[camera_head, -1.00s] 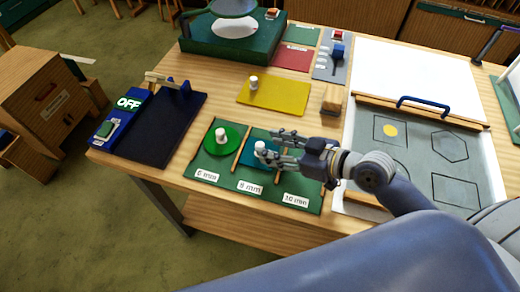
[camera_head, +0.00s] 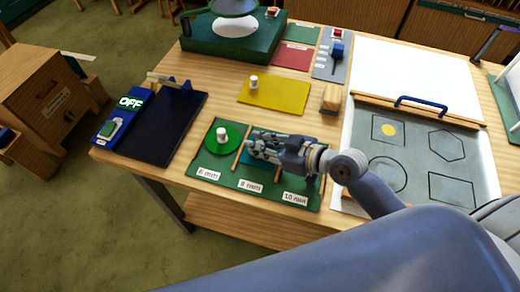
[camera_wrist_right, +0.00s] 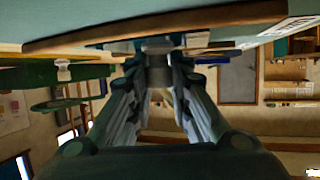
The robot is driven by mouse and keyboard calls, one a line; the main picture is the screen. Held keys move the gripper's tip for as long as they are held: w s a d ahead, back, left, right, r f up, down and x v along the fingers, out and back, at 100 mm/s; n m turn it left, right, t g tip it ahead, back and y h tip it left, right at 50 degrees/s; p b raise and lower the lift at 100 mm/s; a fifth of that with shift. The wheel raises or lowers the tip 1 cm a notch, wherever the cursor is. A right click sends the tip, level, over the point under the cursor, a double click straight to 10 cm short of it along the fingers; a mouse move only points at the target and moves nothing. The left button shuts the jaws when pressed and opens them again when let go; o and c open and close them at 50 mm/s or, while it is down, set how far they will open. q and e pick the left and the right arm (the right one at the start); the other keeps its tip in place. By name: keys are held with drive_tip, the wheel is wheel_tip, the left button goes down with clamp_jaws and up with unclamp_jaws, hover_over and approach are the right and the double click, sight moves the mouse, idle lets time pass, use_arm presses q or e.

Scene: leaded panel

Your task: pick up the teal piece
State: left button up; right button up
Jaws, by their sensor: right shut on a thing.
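The teal piece (camera_head: 246,159) is in the middle slot of the green tray (camera_head: 213,175), above the 8 mm label. My right gripper (camera_head: 253,145) is over it and covers its white knob and much of its face. The fingers are shut on the knob. The right wrist view shows the fingers closed together around a pale grey part (camera_wrist_right: 157,45). I cannot tell whether the piece is lifted off the tray. My left gripper is not in view.
A round green piece (camera_head: 209,139) with a white knob sits in the left slot. A yellow plate (camera_head: 280,97) and a small wooden block (camera_head: 331,98) lie behind. The grey board (camera_head: 408,187) with outlined shapes is at right, and a dark blue panel (camera_head: 166,128) is at left.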

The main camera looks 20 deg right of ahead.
drive_tip(key=shift+r, duration=0.1)
drive_tip(key=shift+r, duration=0.55)
wheel_tip(320, 180, up, 3)
drive_tip(key=shift+f+b, duration=0.2)
drive_tip(key=shift+b, duration=0.15)
drive_tip(key=s, duration=0.3)
drive_tip(key=s+b, duration=0.1)
drive_tip(key=s, duration=0.2)
drive_tip(key=s+d+b, duration=0.1)
drive_tip(key=s, duration=0.1)
drive_tip(key=shift+s+r, duration=0.1)
drive_tip(key=shift+s, duration=0.3)
drive_tip(key=s+p, duration=0.1)
drive_tip(key=s, duration=0.1)
drive_tip(key=s+p, duration=0.1)
drive_tip(key=s+r+p, duration=0.1)
drive_tip(key=s, duration=0.1)
drive_tip(key=shift+s+d, duration=0.25)
drive_tip(key=shift+s, duration=0.05)
drive_tip(key=shift+s+d+p, duration=0.1)
drive_tip(key=shift+s+p, duration=0.25)
drive_tip(key=shift+s, duration=0.4)
drive_tip(key=shift+w+d, duration=0.1)
